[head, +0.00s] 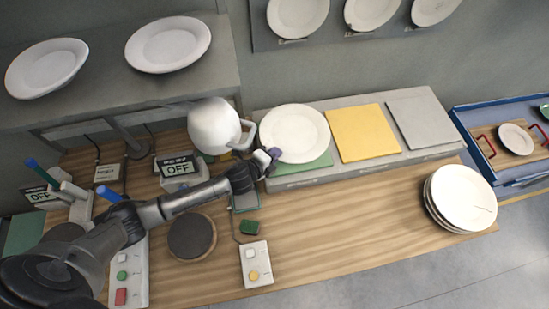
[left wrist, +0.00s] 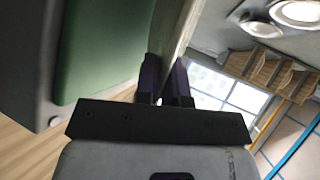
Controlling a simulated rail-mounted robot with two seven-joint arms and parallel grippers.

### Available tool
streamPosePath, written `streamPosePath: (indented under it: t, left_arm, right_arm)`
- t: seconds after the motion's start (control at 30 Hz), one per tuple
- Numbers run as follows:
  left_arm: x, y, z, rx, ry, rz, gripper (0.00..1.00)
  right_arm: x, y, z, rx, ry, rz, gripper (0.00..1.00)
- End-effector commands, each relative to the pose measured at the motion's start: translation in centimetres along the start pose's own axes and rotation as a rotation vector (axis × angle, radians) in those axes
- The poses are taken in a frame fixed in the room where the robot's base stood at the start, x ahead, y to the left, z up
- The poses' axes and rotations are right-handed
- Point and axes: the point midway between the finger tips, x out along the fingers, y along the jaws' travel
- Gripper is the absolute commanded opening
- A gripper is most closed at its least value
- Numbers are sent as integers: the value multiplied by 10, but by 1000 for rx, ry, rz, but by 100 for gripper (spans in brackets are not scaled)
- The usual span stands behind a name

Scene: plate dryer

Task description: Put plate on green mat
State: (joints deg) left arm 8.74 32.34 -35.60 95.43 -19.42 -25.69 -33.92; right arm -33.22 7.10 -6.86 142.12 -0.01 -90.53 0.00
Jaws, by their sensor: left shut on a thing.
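A white plate (head: 295,132) is over the green mat (head: 312,165), which is the left one of a row of mats on a grey raised shelf. The mat's front strip shows below the plate. My left gripper (head: 267,160) is shut on the plate's lower left rim. In the left wrist view the plate (left wrist: 179,30) is seen edge-on between the purple fingertips (left wrist: 165,82), close beside the green mat (left wrist: 105,45). I cannot tell whether the plate touches the mat. My right gripper is not in view.
A yellow mat (head: 367,132) and a grey mat (head: 420,122) lie bare to the right. A white kettle (head: 214,127) stands close left of the plate. A plate stack (head: 462,198) is at the table's right end. The wooden table (head: 345,220) is clear in the middle.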

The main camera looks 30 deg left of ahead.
Motion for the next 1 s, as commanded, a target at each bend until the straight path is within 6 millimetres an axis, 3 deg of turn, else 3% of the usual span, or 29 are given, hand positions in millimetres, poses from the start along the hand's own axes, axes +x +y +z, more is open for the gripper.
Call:
streamPosePath:
  t: [0.23, 0.7, 0.73, 1.0]
  left_arm:
    - [10, 23, -1, -2, 1, -3, 0]
    - [12, 28, -1, 0, 1, -3, 0]
    - [11, 30, -1, 0, 0, 2, 12]
    - [11, 29, -1, 0, 0, 2, 35]
  right_arm:
    - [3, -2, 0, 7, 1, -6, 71]
    - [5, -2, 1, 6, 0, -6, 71]
    - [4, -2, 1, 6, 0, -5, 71]
    - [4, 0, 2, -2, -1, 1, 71]
